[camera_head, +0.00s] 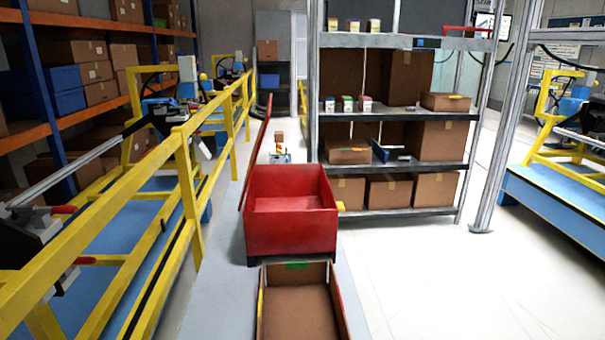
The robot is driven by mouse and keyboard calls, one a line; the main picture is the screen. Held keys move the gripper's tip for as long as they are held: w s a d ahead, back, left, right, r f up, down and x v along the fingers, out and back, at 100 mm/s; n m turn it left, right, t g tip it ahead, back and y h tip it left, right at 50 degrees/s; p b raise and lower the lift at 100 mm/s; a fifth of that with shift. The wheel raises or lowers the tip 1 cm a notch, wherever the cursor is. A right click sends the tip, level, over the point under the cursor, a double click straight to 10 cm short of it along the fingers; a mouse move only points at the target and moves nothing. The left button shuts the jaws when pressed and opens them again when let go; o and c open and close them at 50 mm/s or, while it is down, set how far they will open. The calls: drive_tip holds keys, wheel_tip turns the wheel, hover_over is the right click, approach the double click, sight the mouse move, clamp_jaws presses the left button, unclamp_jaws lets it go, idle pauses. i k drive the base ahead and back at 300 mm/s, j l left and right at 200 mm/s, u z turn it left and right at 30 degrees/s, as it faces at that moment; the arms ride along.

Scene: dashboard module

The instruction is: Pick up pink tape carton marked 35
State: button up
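I cannot pick out a pink tape carton marked 35, as the cartons' markings are too small to read. Small cartons (347,104) stand in a row on the middle shelf of the grey rack, with green and reddish tops. More small cartons (353,26) stand on the rack's top shelf, with yellowish and reddish marks. Larger brown cartons (391,192) fill the lower shelves. My gripper is not in view.
A red open bin (290,235) stands in the middle, with an open empty cardboard box (299,313) in front. Yellow railings (188,185) run along the left. The grey rack (398,166) stands behind. White floor (450,290) is clear at the right.

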sight(365, 102)
drive_tip(key=l, duration=2.15)
drive_tip(key=i+l+z, duration=0.1)
drive_tip(key=i+l, duration=0.2)
drive_tip(key=l, duration=0.2)
drive_tip(key=i+l, duration=0.25)
drive_tip(key=l, duration=0.2)
drive_tip(key=i+l, duration=0.2)
drive_tip(key=i, duration=0.15)
drive_tip(key=i+l+z, duration=0.1)
drive_tip(key=i, duration=0.3)
drive_tip(key=i+l, duration=0.2)
drive_tip(key=i, duration=0.15)
drive_tip(key=i+j, duration=0.1)
drive_tip(key=i, duration=0.4)
drive_tip(key=i+z, duration=0.1)
drive_tip(key=i, duration=0.35)
drive_tip(key=i+j, duration=0.2)
drive_tip(key=i, duration=0.3)
drive_tip(key=i+j+z, duration=0.1)
drive_tip(key=i, duration=0.4)
drive_tip(key=i+j+z, duration=0.1)
drive_tip(key=i, duration=0.35)
drive_tip(key=i+j, duration=1.45)
drive_tip(key=i+l+z, duration=0.05)
